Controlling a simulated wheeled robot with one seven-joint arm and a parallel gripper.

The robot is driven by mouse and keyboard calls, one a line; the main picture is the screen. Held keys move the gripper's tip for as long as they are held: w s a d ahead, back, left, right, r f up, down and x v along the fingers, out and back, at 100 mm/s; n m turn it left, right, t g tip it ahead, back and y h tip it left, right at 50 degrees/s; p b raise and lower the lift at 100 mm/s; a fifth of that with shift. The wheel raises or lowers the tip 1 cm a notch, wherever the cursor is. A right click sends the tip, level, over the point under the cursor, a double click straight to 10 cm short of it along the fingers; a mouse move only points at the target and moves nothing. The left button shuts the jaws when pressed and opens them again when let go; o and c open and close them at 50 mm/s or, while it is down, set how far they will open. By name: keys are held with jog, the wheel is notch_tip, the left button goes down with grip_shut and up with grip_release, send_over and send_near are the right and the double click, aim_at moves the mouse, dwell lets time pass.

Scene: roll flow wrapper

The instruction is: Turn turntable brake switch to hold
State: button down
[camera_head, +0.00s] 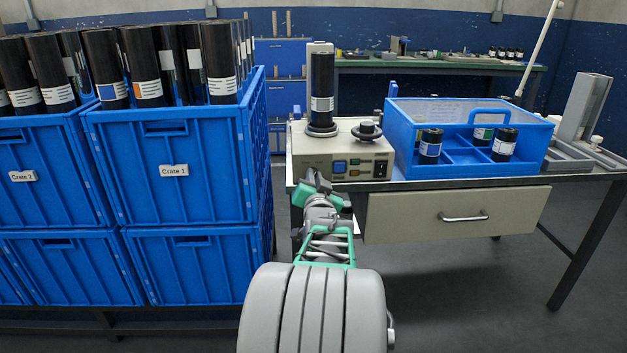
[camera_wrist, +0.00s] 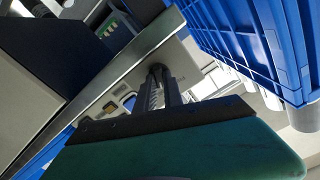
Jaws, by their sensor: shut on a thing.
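The beige wrapper machine (camera_head: 310,158) stands on the bench, with a black roll (camera_head: 322,75) upright on its turntable (camera_head: 321,131). My gripper (camera_head: 311,178) is at the lower left of its front panel. In the wrist view the two dark fingers of my gripper (camera_wrist: 160,82) reach the panel (camera_wrist: 183,68) and are shut on a small dark knob (camera_wrist: 157,68), apparently the brake switch. The fingers hide most of it, so its setting cannot be read. In the head view my gripper hides this spot. A blue-lit button (camera_head: 340,166) and a black rocker switch (camera_head: 380,169) show farther right.
Blue crates (camera_head: 170,210) full of black rolls stand close on the left; their side also shows in the wrist view (camera_wrist: 262,55). A blue divided box (camera_head: 400,150) with several short rolls is right of the machine. A drawer (camera_head: 457,213) sits below the bench top.

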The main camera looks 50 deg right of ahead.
jog(key=shift+m, duration=0.6)
jog(key=c, duration=1.5)
grip_release()
jog(key=shift+o, duration=0.2)
jog(key=shift+s, duration=0.1)
jog(key=p+v, duration=0.2)
jog(key=v, duration=0.5)
jog(key=shift+s+a, duration=0.25)
